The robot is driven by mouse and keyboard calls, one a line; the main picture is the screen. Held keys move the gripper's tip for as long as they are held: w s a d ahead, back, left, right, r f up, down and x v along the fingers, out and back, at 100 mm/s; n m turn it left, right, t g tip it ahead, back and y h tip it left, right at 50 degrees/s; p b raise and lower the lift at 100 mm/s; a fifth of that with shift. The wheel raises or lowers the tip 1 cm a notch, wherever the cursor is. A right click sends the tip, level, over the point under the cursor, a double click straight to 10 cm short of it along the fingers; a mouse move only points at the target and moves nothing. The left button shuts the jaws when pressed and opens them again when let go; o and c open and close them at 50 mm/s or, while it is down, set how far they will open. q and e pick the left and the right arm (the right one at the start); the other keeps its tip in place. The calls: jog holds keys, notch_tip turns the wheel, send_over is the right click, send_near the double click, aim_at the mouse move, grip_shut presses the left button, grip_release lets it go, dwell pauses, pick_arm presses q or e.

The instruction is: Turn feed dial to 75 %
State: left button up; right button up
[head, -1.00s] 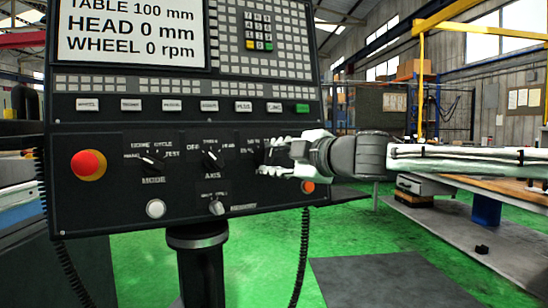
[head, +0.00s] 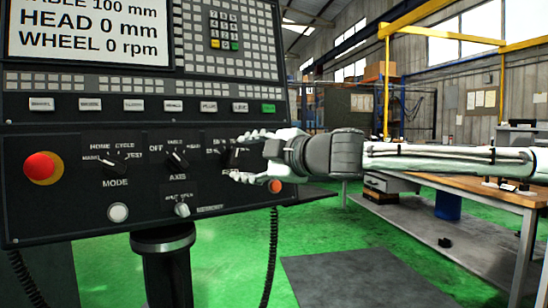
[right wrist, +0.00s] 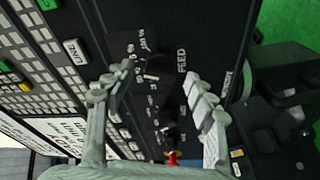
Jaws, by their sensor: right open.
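The feed dial (head: 228,156) is a black knob at the right of the lower row on the dark control panel (head: 75,205). In the head view it is partly hidden by my right gripper (head: 241,156). My right gripper is open, with one finger above and one below the dial's place, close to the panel face. In the right wrist view the dial (right wrist: 168,90) lies between the spread fingers (right wrist: 160,82), beside the word FEED. I cannot tell whether a finger touches it, and its exact setting is too small to read. My left gripper is not in view.
The mode dial (head: 112,160), the axis dial (head: 177,158) and a small switch (head: 182,209) are to the left. A red emergency button (head: 42,168) is at far left. An orange button (head: 275,186) sits just below my right gripper. Open green floor (head: 330,225) lies right.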

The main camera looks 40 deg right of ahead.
jog(key=s+r, duration=0.1)
jog(key=s, duration=0.8)
jog(key=shift+s+d, duration=0.15)
jog(key=shift+s, duration=0.2)
